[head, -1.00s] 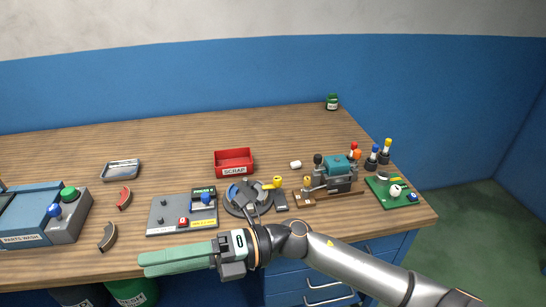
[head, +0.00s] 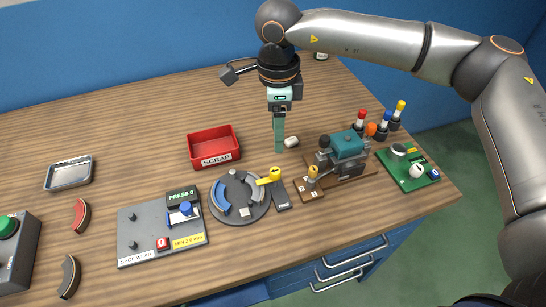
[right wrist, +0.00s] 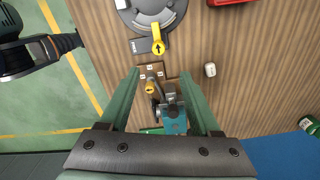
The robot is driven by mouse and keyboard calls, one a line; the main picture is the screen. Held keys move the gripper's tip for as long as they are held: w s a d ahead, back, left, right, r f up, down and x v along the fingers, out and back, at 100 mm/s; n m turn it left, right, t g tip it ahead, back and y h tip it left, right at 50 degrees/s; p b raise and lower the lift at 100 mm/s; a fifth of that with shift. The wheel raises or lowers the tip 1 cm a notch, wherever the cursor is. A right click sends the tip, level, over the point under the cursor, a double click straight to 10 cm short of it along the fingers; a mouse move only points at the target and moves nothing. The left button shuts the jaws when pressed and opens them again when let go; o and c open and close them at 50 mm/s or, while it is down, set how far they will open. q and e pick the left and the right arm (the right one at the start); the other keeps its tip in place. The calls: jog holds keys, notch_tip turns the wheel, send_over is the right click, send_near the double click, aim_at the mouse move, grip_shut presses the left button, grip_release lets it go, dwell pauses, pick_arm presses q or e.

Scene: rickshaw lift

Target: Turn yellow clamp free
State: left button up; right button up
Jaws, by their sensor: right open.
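The yellow clamp (head: 270,178) stands on a dark grey block (head: 280,195) at the right side of a round grey fixture (head: 239,206). Its arm points left, over the fixture's edge, and an arrow marks its top. A blue curved piece (head: 211,205) lies in the fixture. My right gripper (head: 279,150) points down above the bench, beyond the clamp, open and empty. In the right wrist view its fingers (right wrist: 161,73) are spread wide, and the clamp (right wrist: 158,42) shows past their tips, apart from them. My left gripper is not in view.
A red scrap box (head: 214,158) stands left of my gripper. A teal-topped machine (head: 346,148) and a small wooden block with a brass knob (head: 310,187) stand right of the clamp. A grey shoe-wear plate (head: 150,247) lies to the left. The back left bench is clear.

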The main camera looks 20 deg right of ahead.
aim_at(276, 170)
notch_tip(276, 170, down, 12)
jog(key=shift+s+r+p, duration=0.15)
jog(key=shift+p, duration=0.6)
grip_shut()
